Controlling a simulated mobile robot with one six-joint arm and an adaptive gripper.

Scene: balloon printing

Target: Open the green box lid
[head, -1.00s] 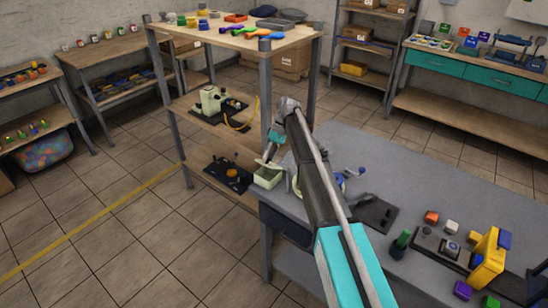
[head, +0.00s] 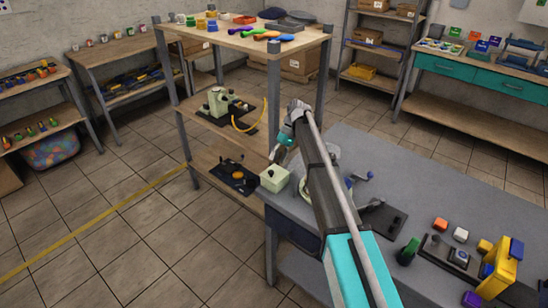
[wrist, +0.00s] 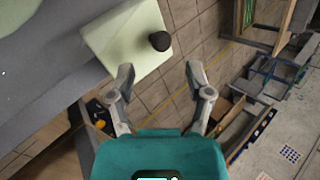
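The pale green box (head: 275,180) stands at the near-left corner of the grey table. Its lid (wrist: 115,38) fills the upper left of the wrist view as a pale square with a dark round knob (wrist: 159,41). In the head view the lid appears to sit on the box, covering its top. My gripper (wrist: 160,76) is open and empty. Its two fingers are apart, with the knob just beyond the fingertips and not between them. In the head view my gripper (head: 277,154) is just above the box, partly hidden by my arm.
The grey table (head: 425,175) holds a dark plate, a green bottle (head: 408,251) and a yellow device (head: 498,272) to the right. A wooden shelf unit (head: 215,125) stands close behind the box. Tiled floor is open to the left.

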